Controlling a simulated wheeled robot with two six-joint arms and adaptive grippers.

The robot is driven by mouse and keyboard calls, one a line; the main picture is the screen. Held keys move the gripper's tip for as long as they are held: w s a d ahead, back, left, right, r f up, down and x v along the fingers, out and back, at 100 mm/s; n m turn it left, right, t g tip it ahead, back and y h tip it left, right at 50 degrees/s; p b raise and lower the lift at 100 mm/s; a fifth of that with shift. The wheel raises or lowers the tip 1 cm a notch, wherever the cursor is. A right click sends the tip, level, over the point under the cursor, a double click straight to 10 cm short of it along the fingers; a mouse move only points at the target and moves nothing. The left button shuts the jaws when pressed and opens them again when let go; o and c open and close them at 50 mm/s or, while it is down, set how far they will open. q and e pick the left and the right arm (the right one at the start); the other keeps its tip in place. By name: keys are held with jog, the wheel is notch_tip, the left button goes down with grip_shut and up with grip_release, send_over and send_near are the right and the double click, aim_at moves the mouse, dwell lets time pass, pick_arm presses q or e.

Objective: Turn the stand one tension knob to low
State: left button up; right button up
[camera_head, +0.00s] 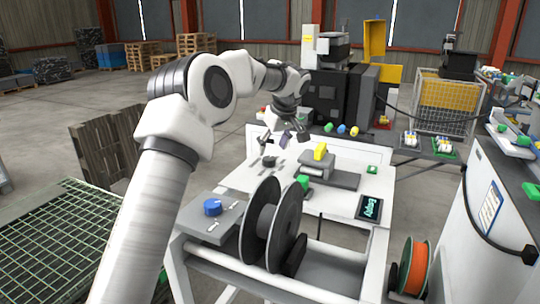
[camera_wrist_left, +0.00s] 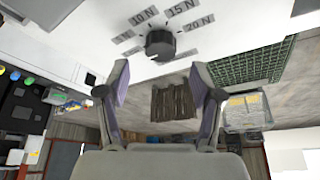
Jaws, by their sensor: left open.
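A dark round knob (camera_head: 269,161) sits on the white panel of the stand. In the left wrist view the knob (camera_wrist_left: 160,45) is ringed by grey labels, of which 10 N, 15 N and 20 N can be read. I cannot tell which label it points at. My left gripper (camera_head: 283,139) hangs over the stand near this knob. In the left wrist view the gripper (camera_wrist_left: 160,85) has its fingers apart, with nothing between them; the knob shows beyond the fingertips. My right gripper is not in view.
A blue knob (camera_head: 213,207) sits on a grey plate at the stand's near left, beside a large dark reel (camera_head: 270,225). A grey block with a yellow top (camera_head: 320,152) and a small display (camera_head: 370,208) are to the right. A green mesh (camera_head: 45,240) lies at left.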

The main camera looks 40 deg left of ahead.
pick_arm(q)
jog(key=v, duration=0.7)
jog(key=shift+r, duration=0.15)
jog(key=shift+d, duration=0.1)
